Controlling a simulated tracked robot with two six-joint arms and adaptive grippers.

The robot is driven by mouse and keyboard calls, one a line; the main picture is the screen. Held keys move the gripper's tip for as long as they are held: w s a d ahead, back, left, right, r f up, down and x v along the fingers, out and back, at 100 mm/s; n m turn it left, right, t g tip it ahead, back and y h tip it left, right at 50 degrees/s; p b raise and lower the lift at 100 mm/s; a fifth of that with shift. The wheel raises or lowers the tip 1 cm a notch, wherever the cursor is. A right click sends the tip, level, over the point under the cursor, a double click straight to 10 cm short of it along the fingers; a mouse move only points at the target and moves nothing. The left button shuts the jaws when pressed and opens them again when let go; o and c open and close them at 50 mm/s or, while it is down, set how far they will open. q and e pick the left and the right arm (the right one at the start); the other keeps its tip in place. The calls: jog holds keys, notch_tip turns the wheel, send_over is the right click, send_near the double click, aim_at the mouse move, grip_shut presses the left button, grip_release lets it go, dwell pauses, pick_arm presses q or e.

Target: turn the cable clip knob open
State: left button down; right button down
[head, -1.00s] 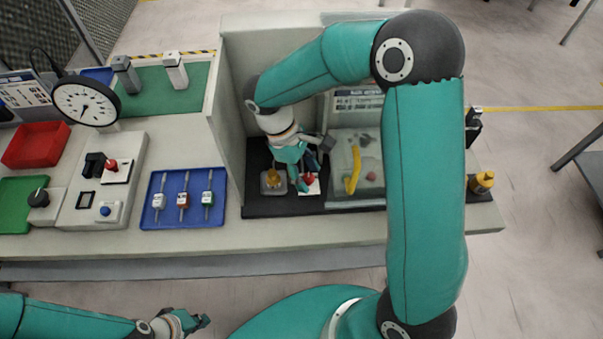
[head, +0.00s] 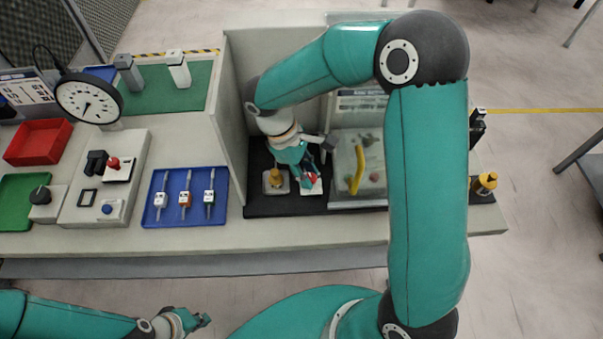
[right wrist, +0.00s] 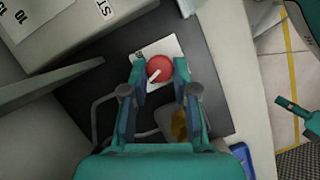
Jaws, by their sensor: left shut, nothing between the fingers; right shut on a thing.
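The red round knob (right wrist: 159,68) with a white pointer bar sits on a white plate (right wrist: 172,47) in the right wrist view. My right gripper (right wrist: 160,72) has one finger on each side of the knob and is shut on it. In the head view, the knob (head: 312,180) is partly hidden by the fingers of my right gripper (head: 308,180). My left gripper (head: 203,320) is shut and empty, low in the head view and well away from the bench.
A yellow knob (head: 275,177) on a pale base stands just left of the red knob. A bay wall (head: 232,120) rises on the left. A clear box with a yellow handle (head: 357,170) stands to the right. A blue tray (head: 172,215) with several tools lies further left.

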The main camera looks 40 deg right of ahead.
jog(key=n, duration=0.1)
jog(key=n+h, duration=0.1)
jog(key=n, duration=0.1)
jog(key=n+t+b, duration=0.1)
jog(key=shift+s+d+n, duration=0.1)
jog(key=shift+s+n, duration=0.15)
jog(key=shift+n, duration=0.15)
jog(key=shift+n+t+h+b, duration=0.4)
jog(key=shift+n+t, duration=0.2)
jog(key=shift+n, duration=0.6)
jog(key=shift+n+t, duration=0.3)
jog(key=shift+n, duration=0.7)
jog(key=shift+r, duration=0.1)
jog(key=c, duration=0.9)
grip_release()
jog(key=shift+w, duration=0.1)
